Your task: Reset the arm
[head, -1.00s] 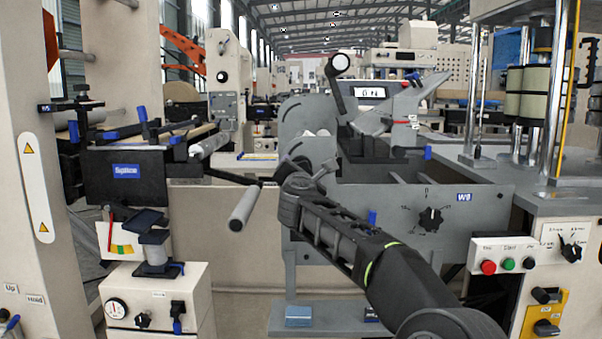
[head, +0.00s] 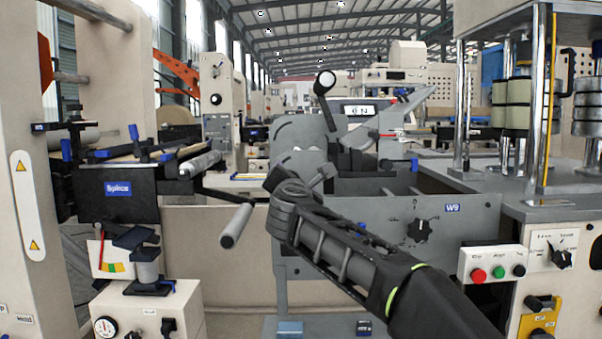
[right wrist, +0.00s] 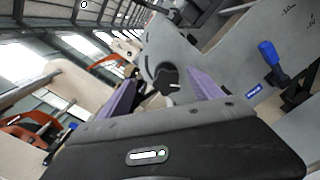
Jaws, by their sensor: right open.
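My right arm comes in from the bottom right of the head view. Its dark end (head: 290,205) stands in front of the grey machine panel (head: 370,225) at the centre, and its fingers cannot be made out there. In the right wrist view my right gripper (right wrist: 162,88) is open, with its two purple fingers apart and nothing between them. A dark round knob on a pale machine surface shows beyond the gap. Whether anything touches the gripper cannot be told. My left gripper is in neither view.
A black splice unit (head: 130,195) with a protruding grey roller handle (head: 236,226) stands at left. A control box with red and green buttons (head: 490,266) and a press column (head: 540,110) stand at right. A crank lever (head: 325,95) rises behind my arm's end.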

